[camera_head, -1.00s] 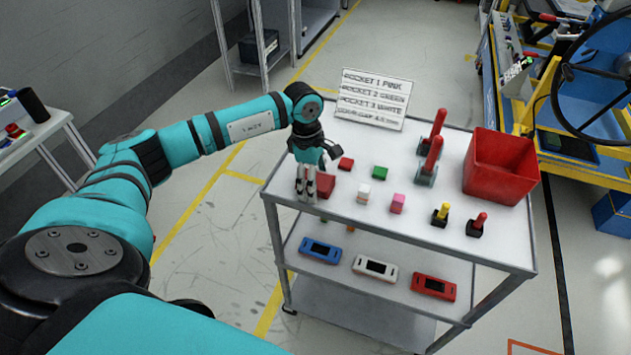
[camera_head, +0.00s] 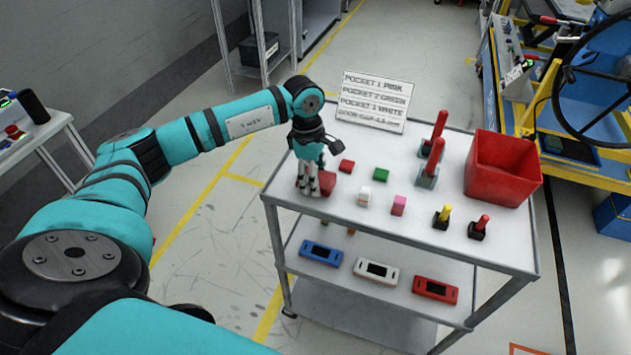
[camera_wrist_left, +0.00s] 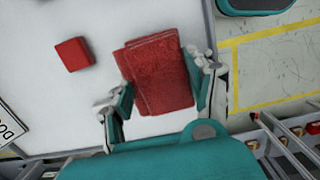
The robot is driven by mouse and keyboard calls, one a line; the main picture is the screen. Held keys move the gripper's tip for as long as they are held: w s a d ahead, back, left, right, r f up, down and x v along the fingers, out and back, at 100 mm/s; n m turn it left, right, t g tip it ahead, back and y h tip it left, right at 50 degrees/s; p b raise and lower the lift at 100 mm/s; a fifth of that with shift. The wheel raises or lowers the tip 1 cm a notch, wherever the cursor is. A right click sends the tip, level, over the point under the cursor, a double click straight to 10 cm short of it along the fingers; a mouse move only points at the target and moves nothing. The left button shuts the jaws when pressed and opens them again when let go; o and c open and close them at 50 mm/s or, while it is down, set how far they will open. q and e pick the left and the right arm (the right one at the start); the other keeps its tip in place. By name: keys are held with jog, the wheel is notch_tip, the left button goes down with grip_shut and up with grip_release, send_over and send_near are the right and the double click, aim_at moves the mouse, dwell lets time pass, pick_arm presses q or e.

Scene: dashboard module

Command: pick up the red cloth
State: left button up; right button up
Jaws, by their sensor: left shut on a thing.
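The red cloth (camera_head: 327,184) is a folded, textured pad at the left end of the cart's top. In the left wrist view the red cloth (camera_wrist_left: 158,75) lies between the two fingers. My left gripper (camera_head: 313,192) points down over it in the head view and hides part of it. In the left wrist view the left gripper (camera_wrist_left: 160,92) has a finger on either side of the cloth and is shut on it. I cannot tell whether the cloth is clear of the cart top. My right gripper is not in view.
The grey cart top (camera_head: 435,215) holds a red block (camera_head: 346,166), green block (camera_head: 381,174), white block (camera_head: 365,196), pink block (camera_head: 399,205), a red bin (camera_head: 501,168) and a sign (camera_head: 374,101). A yellow-handled piece (camera_head: 442,216) and a red-handled piece (camera_head: 479,227) stand near the front edge.

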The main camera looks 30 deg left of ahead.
pick_arm(q)
jog(key=shift+s+d+r+b, duration=0.1)
jog(key=shift+s+r+b, duration=0.15)
jog(key=shift+r, duration=0.2)
jog(key=shift+s+r+b, duration=0.15)
jog(key=shift+r+b, duration=0.05)
jog(key=shift+r, duration=0.25)
jog(key=s+d+r+b, duration=0.1)
jog(key=s+d+b, duration=0.1)
jog(key=s, duration=0.5)
jog(key=s+d+b, duration=0.2)
jog(key=s, duration=0.5)
jog(key=shift+s+r, duration=0.35)
